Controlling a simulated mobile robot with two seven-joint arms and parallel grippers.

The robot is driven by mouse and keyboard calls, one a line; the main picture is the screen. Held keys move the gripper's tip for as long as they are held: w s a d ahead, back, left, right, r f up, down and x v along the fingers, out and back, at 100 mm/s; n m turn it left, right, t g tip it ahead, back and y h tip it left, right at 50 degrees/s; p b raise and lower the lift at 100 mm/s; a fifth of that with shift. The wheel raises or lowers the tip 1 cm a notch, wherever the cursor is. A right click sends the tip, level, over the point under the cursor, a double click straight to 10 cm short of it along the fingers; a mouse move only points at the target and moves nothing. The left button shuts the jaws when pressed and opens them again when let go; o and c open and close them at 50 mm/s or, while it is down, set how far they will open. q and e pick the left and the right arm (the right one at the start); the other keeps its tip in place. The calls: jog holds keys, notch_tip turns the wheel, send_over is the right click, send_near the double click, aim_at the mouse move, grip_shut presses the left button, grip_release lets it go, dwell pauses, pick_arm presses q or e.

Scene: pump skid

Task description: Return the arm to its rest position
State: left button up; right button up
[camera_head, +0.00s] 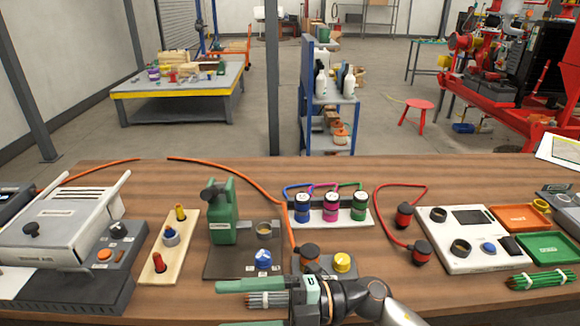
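My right arm comes in at the bottom right, with a black wrist joint and a white link. Its gripper (232,304) reaches left over the front edge of the table, its two green fingers spread apart. A bundle of thin grey sticks (265,299) shows between the fingers, with gaps on both sides, so it does not look gripped. Part of the bundle is hidden by the gripper body. My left arm and gripper are out of view.
The wooden table (150,200) is crowded. A green pump-like device (222,212), a yellow-knobbed box (343,262) and a rack of coloured cylinders (330,209) stand beyond the gripper. A white panel (470,262) and green-stick bundle (540,280) lie right.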

jog(key=w+d+f+m+t, duration=0.1)
jog(key=w+d+m+t, duration=0.5)
jog(key=m+t, duration=0.9)
jog(key=w+d+f+m+t+h+p, duration=0.1)
jog(key=d+f+m+t+h, duration=0.3)
jog(key=d+f+m+h, duration=0.35)
jog(key=s+d+f+m+g+h, duration=0.3)
jog(key=s+f, duration=0.4)
jog(key=f, duration=0.3)
jog(key=s+d+f+m+g+h+p, duration=0.1)
jog(key=s+d+f+m+g+h, duration=0.3)
jog(key=f, duration=0.7)
jog(key=s+d+m+h, duration=0.2)
jog(key=s+d, duration=0.2)
jog(key=shift+s, duration=0.2)
jog(key=shift+d+f, duration=0.1)
